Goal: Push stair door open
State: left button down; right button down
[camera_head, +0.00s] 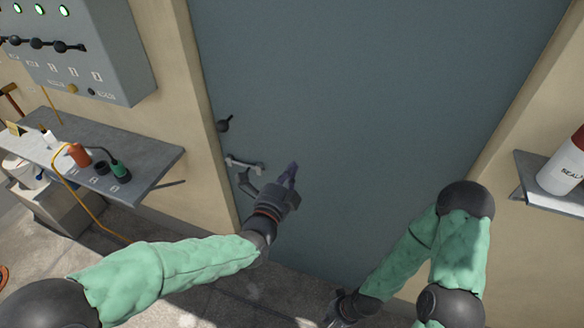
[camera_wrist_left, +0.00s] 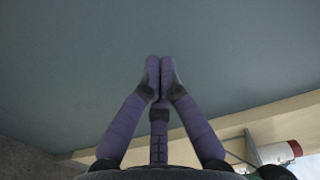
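The stair door (camera_head: 380,90) is a large flat blue-grey panel filling the middle of the head view; it also fills the upper part of the left wrist view (camera_wrist_left: 160,30). No gap at its edge is clear to me. A metal lever handle (camera_head: 244,164) is near its left edge, with a dark knob (camera_head: 224,124) above. My left gripper (camera_head: 290,174) is just right of the handle, in front of the door. Its fingers are together and empty in the left wrist view (camera_wrist_left: 159,72). I cannot tell whether they touch the door. My right gripper (camera_head: 338,310) is low, partly cut off, its fingers unclear.
A grey control box (camera_head: 125,60) with green lights hangs at upper left. Below it a shelf (camera_head: 150,165) holds several small items. A right shelf (camera_head: 535,180) bears a white bottle (camera_head: 565,165) with a red top. Beige walls flank the door.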

pick_arm(q)
jog(key=b, duration=0.2)
send_near(314, 126)
jog(key=shift+x, duration=2.3)
jog(key=shift+d, duration=0.1)
jog(key=shift+b+x, duration=0.45)
jog(key=shift+x, duration=0.75)
jog(key=shift+w+d+r, duration=0.1)
jog(key=shift+w, duration=0.45)
jog(key=shift+w+d, duration=0.1)
jog(key=shift+w, duration=0.1)
